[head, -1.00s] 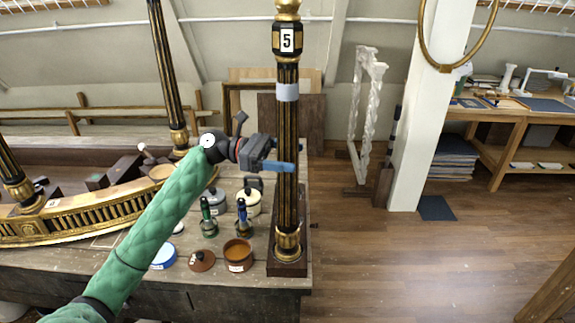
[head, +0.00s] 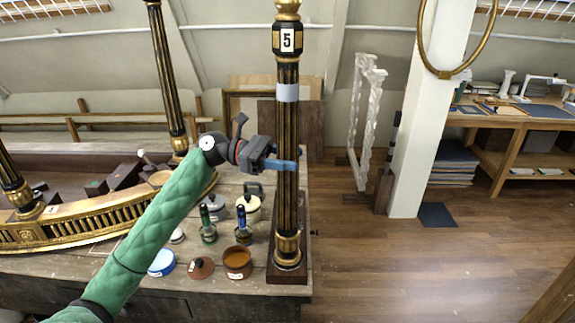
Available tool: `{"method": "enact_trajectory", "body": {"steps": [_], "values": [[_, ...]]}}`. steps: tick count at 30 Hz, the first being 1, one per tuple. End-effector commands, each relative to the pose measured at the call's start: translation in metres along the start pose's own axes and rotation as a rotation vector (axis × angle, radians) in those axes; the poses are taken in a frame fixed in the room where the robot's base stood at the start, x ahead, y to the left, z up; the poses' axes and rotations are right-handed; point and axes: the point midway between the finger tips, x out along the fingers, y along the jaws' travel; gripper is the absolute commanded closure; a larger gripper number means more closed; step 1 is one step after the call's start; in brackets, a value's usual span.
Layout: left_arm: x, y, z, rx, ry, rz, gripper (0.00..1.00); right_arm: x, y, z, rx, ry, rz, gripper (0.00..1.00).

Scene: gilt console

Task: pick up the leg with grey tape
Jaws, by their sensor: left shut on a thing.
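The leg with grey tape (head: 287,120) is a tall black and gilt fluted column with a label "5" near its top and a grey band below it. It stands upright, its gilt foot at a dark wooden block (head: 287,270) on the bench corner. My left gripper (head: 286,165), on the green-sleeved arm, is shut on the leg at mid-height, below the tape. Its blue fingers lie across the column, and the far finger is partly hidden. My right gripper is not in view.
The gilt console frame (head: 70,223) lies on the bench at left, with other black legs standing from it. Pots, a brown bowl (head: 237,260) and small bottles (head: 208,228) stand close left of the leg. The floor (head: 370,270) at right is clear.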

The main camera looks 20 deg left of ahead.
Motion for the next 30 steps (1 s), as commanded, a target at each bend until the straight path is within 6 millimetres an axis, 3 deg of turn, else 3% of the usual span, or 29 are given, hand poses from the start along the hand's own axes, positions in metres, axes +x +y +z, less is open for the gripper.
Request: {"method": "enact_trajectory", "body": {"steps": [2,15,30], "values": [[0.0,0.0,0.009,0.006,0.0,0.0,0.8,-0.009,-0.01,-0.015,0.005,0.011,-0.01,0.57],[0.0,0.001,0.082,0.006,-0.001,0.0,0.8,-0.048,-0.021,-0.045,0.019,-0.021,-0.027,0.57],[0.0,0.003,0.15,0.004,-0.001,0.0,0.8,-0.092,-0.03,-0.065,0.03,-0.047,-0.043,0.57]]}}
